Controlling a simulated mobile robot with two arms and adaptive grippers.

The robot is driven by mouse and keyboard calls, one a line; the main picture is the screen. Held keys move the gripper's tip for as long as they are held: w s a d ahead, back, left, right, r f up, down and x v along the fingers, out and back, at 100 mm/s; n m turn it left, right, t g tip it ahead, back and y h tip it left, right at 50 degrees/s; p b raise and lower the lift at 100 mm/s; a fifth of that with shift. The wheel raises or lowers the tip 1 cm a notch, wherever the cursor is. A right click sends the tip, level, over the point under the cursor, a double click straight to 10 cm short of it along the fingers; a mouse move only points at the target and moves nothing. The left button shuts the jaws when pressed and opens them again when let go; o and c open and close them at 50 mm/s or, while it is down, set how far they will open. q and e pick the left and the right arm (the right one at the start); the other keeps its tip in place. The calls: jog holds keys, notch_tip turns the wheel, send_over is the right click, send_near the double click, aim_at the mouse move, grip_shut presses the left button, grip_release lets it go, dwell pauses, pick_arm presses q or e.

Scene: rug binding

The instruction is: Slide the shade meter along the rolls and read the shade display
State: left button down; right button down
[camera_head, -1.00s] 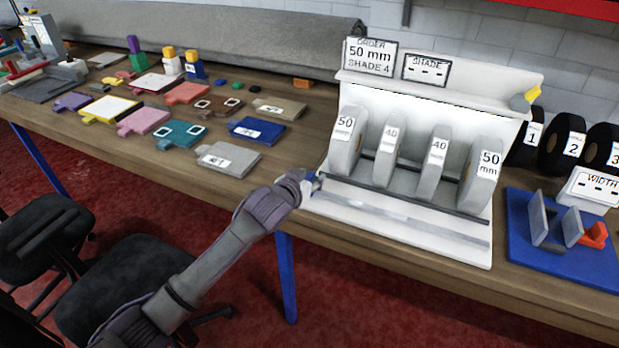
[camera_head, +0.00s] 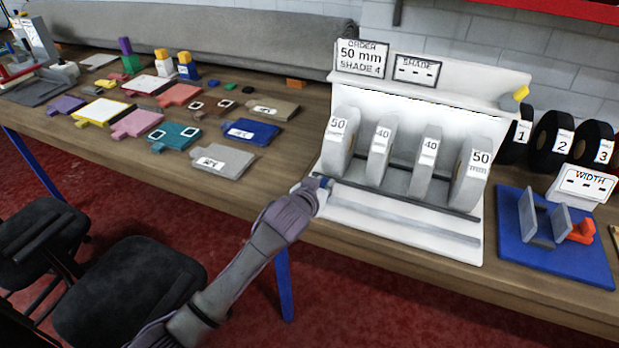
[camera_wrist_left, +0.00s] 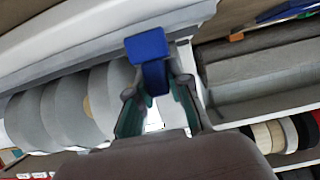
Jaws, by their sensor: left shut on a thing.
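The white rack (camera_head: 420,243) holds several grey rolls, labelled 50, 40, 40 and 50 mm, standing upright in a row. A dark rail runs along their front. My left gripper (camera_head: 318,190) is at the left end of this rail, shut on a small blue piece, which appears to be the shade meter (camera_head: 328,183). In the left wrist view the blue piece (camera_wrist_left: 148,50) sits between the fingers, with the grey rolls (camera_wrist_left: 75,108) to its left. The shade display (camera_head: 416,70) shows only dashes. The order sign (camera_head: 361,59) reads 50 mm, shade 4. My right gripper is not in view.
A blue gauge stand (camera_head: 555,260) with grey plates and a width display (camera_head: 583,184) stands to the right. Black numbered rolls (camera_head: 553,135) are behind it. Colour samples (camera_head: 222,160) cover the table to the left. The space before the rolls is clear.

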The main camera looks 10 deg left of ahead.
pick_arm(q)
jog(key=shift+a, duration=0.15)
jog(key=c, duration=1.1)
grip_release()
jog(key=v, duration=1.2)
jog(key=shift+f, duration=0.1)
